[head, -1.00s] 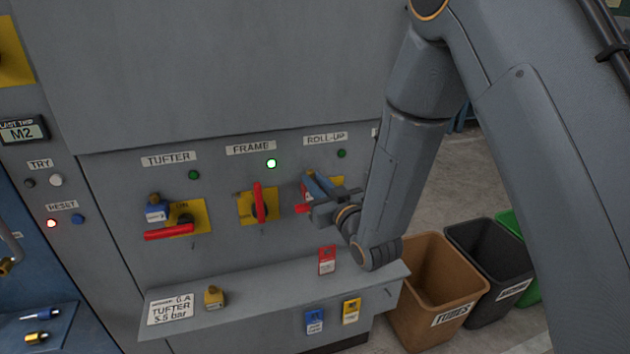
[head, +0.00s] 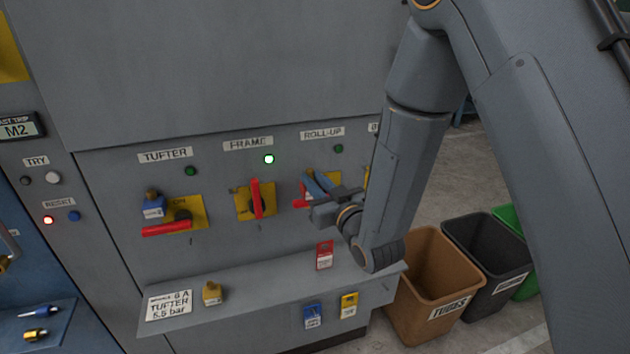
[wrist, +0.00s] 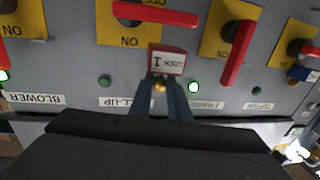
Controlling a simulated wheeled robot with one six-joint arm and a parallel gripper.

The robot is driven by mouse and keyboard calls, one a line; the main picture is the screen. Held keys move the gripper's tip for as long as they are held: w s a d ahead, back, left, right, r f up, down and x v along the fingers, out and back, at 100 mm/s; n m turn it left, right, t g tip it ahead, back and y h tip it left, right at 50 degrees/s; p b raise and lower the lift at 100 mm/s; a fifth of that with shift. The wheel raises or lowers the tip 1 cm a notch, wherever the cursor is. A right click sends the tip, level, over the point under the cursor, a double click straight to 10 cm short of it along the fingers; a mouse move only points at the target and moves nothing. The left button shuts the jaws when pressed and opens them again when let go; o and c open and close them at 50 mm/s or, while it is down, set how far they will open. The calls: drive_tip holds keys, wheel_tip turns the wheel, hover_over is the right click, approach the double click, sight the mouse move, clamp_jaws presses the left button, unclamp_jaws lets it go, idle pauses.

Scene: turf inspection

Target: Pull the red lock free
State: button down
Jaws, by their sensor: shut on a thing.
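The red lock (wrist: 168,60), with a white label reading LOCK 1, shows in the wrist view at the tips of my gripper. My gripper (wrist: 160,88) is shut on its brass-coloured part. The lock is beside the yellow plate (wrist: 130,38) of the roll-up switch, whose red handle (wrist: 154,14) lies across it. The lock's far side is hidden, so I cannot tell whether it is still hooked there. In the head view my gripper (head: 316,188) is in front of the roll-up switch and covers most of it.
The frame switch (head: 257,199) and tufter switch (head: 182,216) are to the left; a blue lock (head: 153,207) is at the tufter switch. Below, a shelf (head: 250,282) bears a brass lock (head: 212,294) and a red tagged item (head: 324,256). Bins (head: 430,290) stand at right.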

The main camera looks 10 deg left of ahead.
drive_tip(key=shift+s+a+v, duration=0.1)
drive_tip(key=shift+a+v, duration=0.05)
drive_tip(key=shift+v, duration=1)
drive_tip(key=shift+s+a+v, duration=0.1)
drive_tip(key=shift+v, duration=1.1)
